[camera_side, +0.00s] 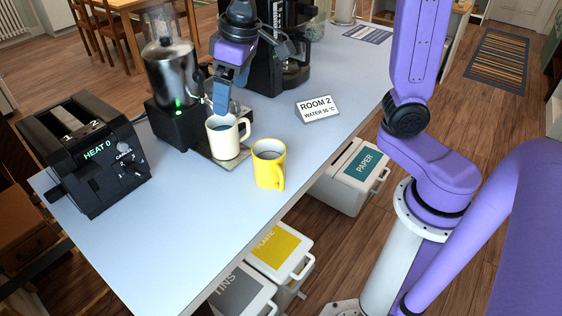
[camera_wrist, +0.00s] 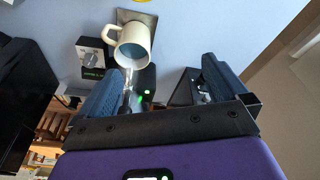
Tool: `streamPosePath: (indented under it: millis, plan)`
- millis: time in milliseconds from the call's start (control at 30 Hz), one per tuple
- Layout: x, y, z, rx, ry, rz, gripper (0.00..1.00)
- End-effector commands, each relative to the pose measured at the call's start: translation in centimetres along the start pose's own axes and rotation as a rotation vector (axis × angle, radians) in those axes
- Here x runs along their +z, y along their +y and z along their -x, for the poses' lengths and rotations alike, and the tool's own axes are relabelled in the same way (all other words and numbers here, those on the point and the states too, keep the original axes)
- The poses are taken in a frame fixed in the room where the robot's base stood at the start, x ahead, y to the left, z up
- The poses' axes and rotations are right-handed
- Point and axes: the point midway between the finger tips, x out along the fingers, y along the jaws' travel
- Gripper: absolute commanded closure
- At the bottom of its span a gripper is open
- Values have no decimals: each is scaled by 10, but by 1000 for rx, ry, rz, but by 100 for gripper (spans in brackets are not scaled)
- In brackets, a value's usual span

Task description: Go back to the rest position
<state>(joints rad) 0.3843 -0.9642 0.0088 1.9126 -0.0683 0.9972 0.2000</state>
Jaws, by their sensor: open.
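My gripper (camera_side: 221,108) hangs fingers-down above the counter, just behind and above a cream mug (camera_side: 222,146). In the wrist view its two blue fingers (camera_wrist: 158,82) stand wide apart, with no object held between them. The cream mug also shows in the wrist view (camera_wrist: 140,34), beyond the fingertips, its inside bluish; I cannot tell what it holds. The mug stands upright on a metal plate (camera_side: 234,160) in front of a black machine base. Any contact between fingers and mug is not clear in the side view.
A steaming metal kettle (camera_side: 171,75) stands left of my gripper and a black coffee maker (camera_side: 264,68) behind it. A yellow mug (camera_side: 267,165) stands at the front. A toaster (camera_side: 83,150) is left, a sign (camera_side: 317,109) right. The counter's right side (camera_side: 350,75) is mostly clear.

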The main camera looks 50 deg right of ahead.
Motion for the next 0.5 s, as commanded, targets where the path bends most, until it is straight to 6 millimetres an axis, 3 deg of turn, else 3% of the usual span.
streamPosePath:
  millis: [200, 500]
  plan:
    - [69, -24, -4, -38, -53, 186, 0]
    - [169, -40, -11, -79, -122, 439, 0]
